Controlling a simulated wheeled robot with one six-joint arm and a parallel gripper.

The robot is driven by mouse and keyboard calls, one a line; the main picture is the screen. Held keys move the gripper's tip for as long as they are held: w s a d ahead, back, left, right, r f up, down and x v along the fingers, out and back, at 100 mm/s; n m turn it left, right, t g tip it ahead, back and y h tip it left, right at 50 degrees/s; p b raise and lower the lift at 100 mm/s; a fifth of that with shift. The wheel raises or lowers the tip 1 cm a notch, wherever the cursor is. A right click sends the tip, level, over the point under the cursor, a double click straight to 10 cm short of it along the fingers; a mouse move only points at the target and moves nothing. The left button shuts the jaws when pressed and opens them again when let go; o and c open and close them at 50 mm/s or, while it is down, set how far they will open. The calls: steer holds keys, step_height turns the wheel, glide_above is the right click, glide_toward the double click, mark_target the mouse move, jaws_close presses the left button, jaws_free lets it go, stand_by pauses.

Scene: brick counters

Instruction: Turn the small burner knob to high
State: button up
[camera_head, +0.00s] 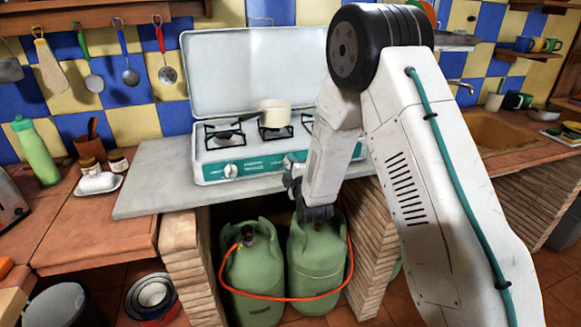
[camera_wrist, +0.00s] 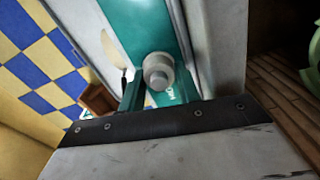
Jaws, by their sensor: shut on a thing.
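The white stove (camera_head: 210,172) stands on the counter with its lid raised and a teal front panel. One white knob (camera_head: 230,170) shows at the panel's left. My gripper (camera_head: 290,163) is at the panel right of this knob, hiding what it holds in the head view. In the wrist view a pale round burner knob (camera_wrist: 158,70) sits on the teal panel, right in front of my gripper. My gripper is shut on this knob. I cannot read its setting or tell from the markings which burner it serves.
A cream pan (camera_head: 274,112) stands on the middle burner. Two green gas bottles (camera_head: 255,275) with an orange hose stand below the counter, close under my wrist. A green bottle (camera_head: 37,152) and small jars stand at the left. The grey slab (camera_head: 150,195) left of the stove is clear.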

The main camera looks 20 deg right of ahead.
steer(key=shift+n, duration=0.6)
steer(key=o, duration=1)
steer(key=shift+s, duration=4)
